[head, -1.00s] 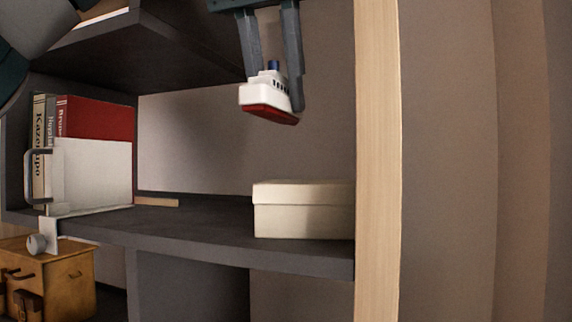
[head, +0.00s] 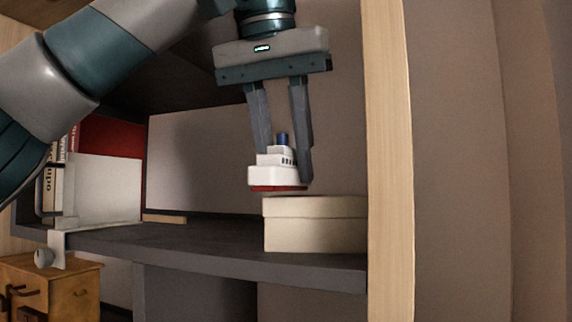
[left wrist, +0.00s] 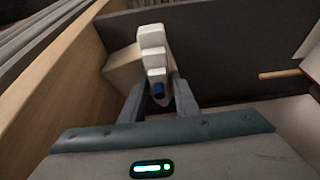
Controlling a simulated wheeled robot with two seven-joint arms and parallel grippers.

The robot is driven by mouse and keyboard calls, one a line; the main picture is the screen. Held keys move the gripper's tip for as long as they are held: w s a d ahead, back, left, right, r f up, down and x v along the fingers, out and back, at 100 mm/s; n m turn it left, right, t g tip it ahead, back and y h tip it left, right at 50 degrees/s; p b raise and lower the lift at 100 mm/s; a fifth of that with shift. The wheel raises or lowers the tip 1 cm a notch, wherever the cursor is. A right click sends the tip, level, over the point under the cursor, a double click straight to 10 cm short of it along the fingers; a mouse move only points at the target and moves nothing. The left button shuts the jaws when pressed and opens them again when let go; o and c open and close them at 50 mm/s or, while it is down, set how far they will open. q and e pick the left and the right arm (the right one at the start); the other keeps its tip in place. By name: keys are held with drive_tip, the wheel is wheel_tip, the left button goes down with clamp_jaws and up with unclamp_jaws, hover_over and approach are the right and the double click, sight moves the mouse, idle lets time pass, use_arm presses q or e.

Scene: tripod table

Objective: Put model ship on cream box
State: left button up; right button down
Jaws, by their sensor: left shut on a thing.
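The model ship (head: 272,174) has a white hull, a red bottom and a blue funnel. My left gripper (head: 282,170) points down and is shut on it, holding it nearly level. The cream box (head: 315,227) stands lidded on the shelf's right end. In the head view the ship is just above the box top and overlaps its left part, sticking out past its left edge. In the left wrist view the ship (left wrist: 153,60) is between the fingers and partly hides the box (left wrist: 122,70). I cannot tell whether ship and box touch. My right gripper is not in view.
The dark shelf (head: 190,243) has free room left of the box. A wooden upright (head: 388,160) borders the box on the right. A white holder (head: 108,190) with books stands at the left. A small wooden chest (head: 60,285) is lower left.

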use_arm(q)
drive_tip(key=shift+f, duration=0.25)
drive_tip(key=shift+s, duration=0.1)
drive_tip(key=shift+f, duration=0.15)
drive_tip(key=o, duration=1.1)
drive_tip(key=shift+s+a+r, duration=0.1)
drive_tip(key=shift+r, duration=0.65)
drive_tip(key=p+v, duration=0.3)
drive_tip(key=v, duration=0.8)
